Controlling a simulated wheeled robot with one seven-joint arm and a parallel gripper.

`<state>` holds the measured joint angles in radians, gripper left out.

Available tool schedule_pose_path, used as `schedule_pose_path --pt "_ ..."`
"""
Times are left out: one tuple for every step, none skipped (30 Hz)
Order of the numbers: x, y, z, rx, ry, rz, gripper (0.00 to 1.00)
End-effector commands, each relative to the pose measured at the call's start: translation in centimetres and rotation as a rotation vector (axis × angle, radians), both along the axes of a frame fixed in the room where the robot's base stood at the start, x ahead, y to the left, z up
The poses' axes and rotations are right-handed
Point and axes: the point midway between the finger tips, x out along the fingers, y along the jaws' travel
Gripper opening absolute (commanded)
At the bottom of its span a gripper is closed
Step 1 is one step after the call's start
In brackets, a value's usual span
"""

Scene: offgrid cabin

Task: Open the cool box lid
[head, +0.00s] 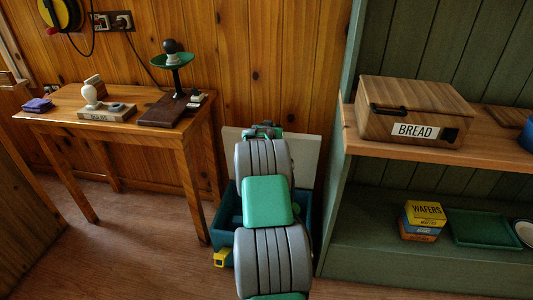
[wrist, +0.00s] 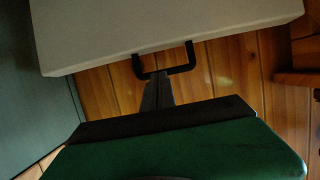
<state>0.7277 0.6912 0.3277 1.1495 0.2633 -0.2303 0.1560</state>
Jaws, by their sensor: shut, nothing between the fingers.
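The cool box (head: 226,215) is a teal box on the floor, largely hidden behind my arm in the head view. Its pale grey lid (head: 308,158) stands raised at the back of the box, near the wooden wall. The lid also fills the top of the wrist view (wrist: 170,28), with a black handle (wrist: 166,71) on its edge. My gripper (wrist: 158,80) is shut and empty, its fingertips at the handle's bar. I cannot tell whether they touch it. In the head view, my arm hides most of the gripper and the inside of the box.
A yellow item (head: 223,257) is at the front of the box. A wooden table (head: 150,127) with small objects stands left. A green shelf unit (head: 400,255) stands close on the right, holding a bread box (head: 412,108) and wafer boxes (head: 423,215). Floor at front left is clear.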

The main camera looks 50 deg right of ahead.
Motion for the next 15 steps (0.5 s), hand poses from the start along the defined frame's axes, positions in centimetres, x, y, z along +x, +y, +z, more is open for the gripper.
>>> schedule_pose_path --pt "-0.2 0.3 0.4 -0.001 -0.001 0.000 0.00" --pt "-0.3 0.6 0.7 0.000 -0.001 0.000 0.00" --pt "-0.5 1.1 1.1 0.000 0.000 0.000 0.00" --pt "-0.7 1.6 1.5 -0.001 -0.001 0.001 0.00" --pt "-0.9 2.2 1.9 -0.002 -0.002 0.002 0.00" --pt "-1.3 3.0 2.4 -0.002 -0.001 0.001 0.00" --pt "-1.7 3.6 2.8 -0.002 -0.001 0.001 0.00" --pt "-2.1 4.2 3.2 -0.001 -0.001 0.001 0.00" --pt "-2.6 5.0 3.7 -0.001 -0.002 0.002 0.00" --pt "-3.0 5.6 4.1 -0.001 -0.002 0.002 0.00" --pt "-3.5 6.1 4.4 -0.002 -0.001 0.000 0.00" --pt "-4.2 6.7 4.8 -0.001 0.000 -0.004 0.00" --pt "-4.6 7.1 5.2 -0.003 -0.001 -0.006 0.00" --pt "-5.0 7.6 5.5 -0.002 -0.002 -0.008 0.00" --pt "-5.5 8.1 5.7 -0.002 -0.001 -0.009 0.00"
